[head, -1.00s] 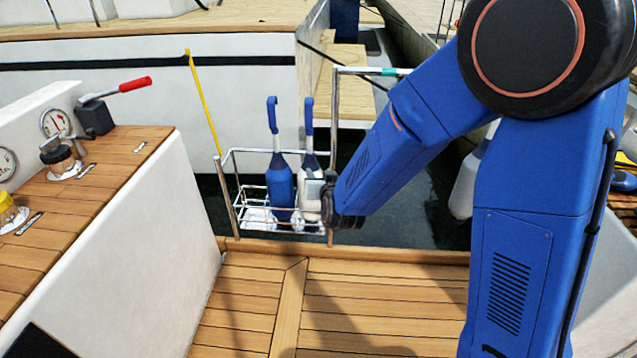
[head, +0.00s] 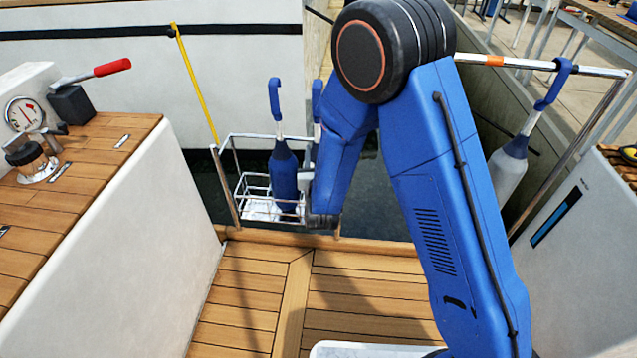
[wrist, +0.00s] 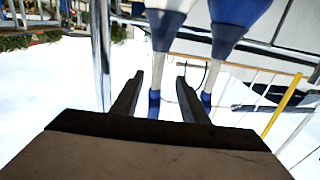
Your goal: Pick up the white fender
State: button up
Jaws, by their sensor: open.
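Beside the blue fender (head: 284,178) in the wire basket, the white fender is almost wholly hidden by my arm in the head view; its blue top loop (head: 317,95) shows. In the wrist view, which looks upside down, the white fender (wrist: 164,38) hangs from the top edge, with its blue loop between my fingers in the picture. The blue fender is just right of it there. My gripper (wrist: 160,78) is open and empty; the head view hides its fingers. Another white fender (head: 508,172) hangs at the right rail.
The wire basket (head: 228,190) stands at the deck edge, over dark water. A yellow pole (head: 196,85) rises behind it. A console with a red-handled lever (head: 112,68) is at left. A steel rail (head: 540,64) crosses at right. The teak deck (head: 260,290) in front is clear.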

aim_at(317, 128)
jog(key=w, duration=0.5)
jog(key=w+a, duration=0.1)
jog(key=w, duration=0.2)
jog(key=shift+w, duration=0.2)
jog(key=shift+w+a, duration=0.2)
jog(key=shift+w, duration=2.45)
grip_shut()
